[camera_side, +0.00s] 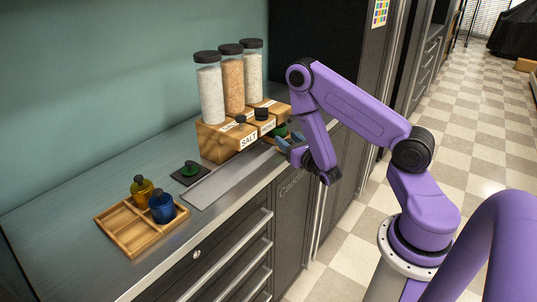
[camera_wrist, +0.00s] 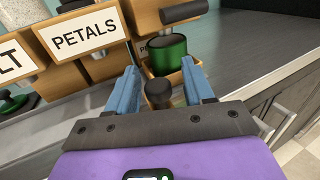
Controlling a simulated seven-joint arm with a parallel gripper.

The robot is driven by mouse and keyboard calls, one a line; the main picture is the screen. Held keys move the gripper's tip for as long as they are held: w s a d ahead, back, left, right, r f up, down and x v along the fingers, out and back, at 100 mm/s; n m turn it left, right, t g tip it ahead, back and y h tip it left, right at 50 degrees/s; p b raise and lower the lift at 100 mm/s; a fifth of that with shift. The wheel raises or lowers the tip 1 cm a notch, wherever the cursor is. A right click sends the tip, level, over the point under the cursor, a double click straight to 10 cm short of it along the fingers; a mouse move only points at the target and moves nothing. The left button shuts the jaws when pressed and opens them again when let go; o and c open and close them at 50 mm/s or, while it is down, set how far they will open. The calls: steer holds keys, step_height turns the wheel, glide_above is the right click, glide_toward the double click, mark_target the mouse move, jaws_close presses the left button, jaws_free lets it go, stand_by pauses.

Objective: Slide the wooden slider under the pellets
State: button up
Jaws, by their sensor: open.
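In the wrist view a small wooden slider (camera_wrist: 146,66) sticks out at the foot of the rightmost dispenser block (camera_wrist: 153,18). A green cup (camera_wrist: 167,53) stands on it, and a black knob (camera_wrist: 158,93) is at its near end. My gripper (camera_wrist: 160,80) is open, with one blue finger on each side of the knob; whether either touches it I cannot tell. In the side view my gripper (camera_side: 289,142) is low at the right end of the dispenser, and the green cup (camera_side: 282,130) shows partly behind it. The pellets (camera_side: 252,74) appear to be in the rightmost jar; its label is mostly hidden.
The salt block (camera_side: 215,146) and the petals block (camera_wrist: 85,38) stand left of the slider. On the counter are a green-knobbed lid on a dark pad (camera_side: 190,172) and a wooden tray (camera_side: 130,247) with an olive bottle (camera_side: 142,190) and a blue bottle (camera_side: 162,207). The counter's front edge is close.

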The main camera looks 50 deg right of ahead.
steer(key=a, duration=3)
steer(key=v, duration=2)
stand_by(0.9)
steer(key=shift+d, duration=0.1)
stand_by(0.4)
steer(key=x, duration=2)
steer(key=shift+d, duration=0.35)
